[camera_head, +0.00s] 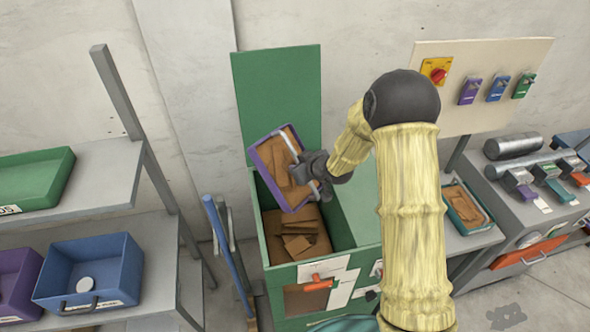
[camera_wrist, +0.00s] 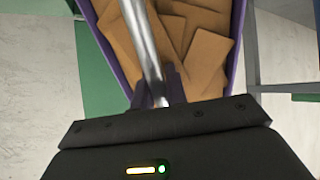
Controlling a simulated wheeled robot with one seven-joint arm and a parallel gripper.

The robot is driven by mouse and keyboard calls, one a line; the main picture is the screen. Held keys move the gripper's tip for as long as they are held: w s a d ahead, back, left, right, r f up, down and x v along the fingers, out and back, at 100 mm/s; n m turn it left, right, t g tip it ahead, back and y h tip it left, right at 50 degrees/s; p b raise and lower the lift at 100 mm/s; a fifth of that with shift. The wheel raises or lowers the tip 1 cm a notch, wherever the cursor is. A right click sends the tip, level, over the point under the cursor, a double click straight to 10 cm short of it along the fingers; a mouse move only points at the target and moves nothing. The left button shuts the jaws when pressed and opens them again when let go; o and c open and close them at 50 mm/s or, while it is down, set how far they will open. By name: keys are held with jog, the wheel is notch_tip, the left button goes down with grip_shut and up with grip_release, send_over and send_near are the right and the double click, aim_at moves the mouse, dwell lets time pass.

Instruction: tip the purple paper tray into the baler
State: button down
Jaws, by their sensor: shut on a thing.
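The purple paper tray (camera_head: 264,152) is held over the open top of the green baler (camera_head: 268,221) in the head view, tilted, with brown paper pieces (camera_head: 283,172) still in it. My gripper (camera_head: 312,172) is shut on the tray's metal bar handle at its right side. In the wrist view the handle (camera_wrist: 141,40) runs up from between my fingers (camera_wrist: 165,92), with the purple rim (camera_wrist: 238,45) and brown pieces around it. More brown pieces (camera_head: 299,243) lie inside the baler. The baler's green lid (camera_head: 278,90) stands upright behind.
A teal tray (camera_head: 466,222) with brown pieces sits on a grey shelf right of the baler. Left shelves hold a green tray (camera_head: 35,180) and a blue tray (camera_head: 95,270). Blue and grey poles (camera_head: 228,245) lean beside the baler's left side.

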jog(key=shift+s+d+f+t+y+b, duration=0.1)
jog(key=shift+s+d+t+y+b, duration=0.55)
jog(key=shift+b, duration=1.35)
jog(key=shift+s+d+f+t+y+b, duration=0.1)
jog(key=shift+s+d+t+y+b, duration=0.45)
jog(key=shift+b, duration=1.45)
jog(key=shift+s+d+m+t+y+b, duration=0.25)
jog(key=shift+d+y+b, duration=0.25)
jog(key=shift+b, duration=0.5)
jog(key=shift+d+t+b, duration=0.35)
jog(key=shift+b, duration=0.3)
jog(key=shift+s+d+r+y+b, duration=0.1)
jog(key=shift+s+d+y+b, duration=0.1)
jog(key=shift+s+y+b, duration=0.35)
jog(key=shift+w+t, duration=0.15)
jog(key=shift+t, duration=0.15)
jog(key=shift+r, duration=0.15)
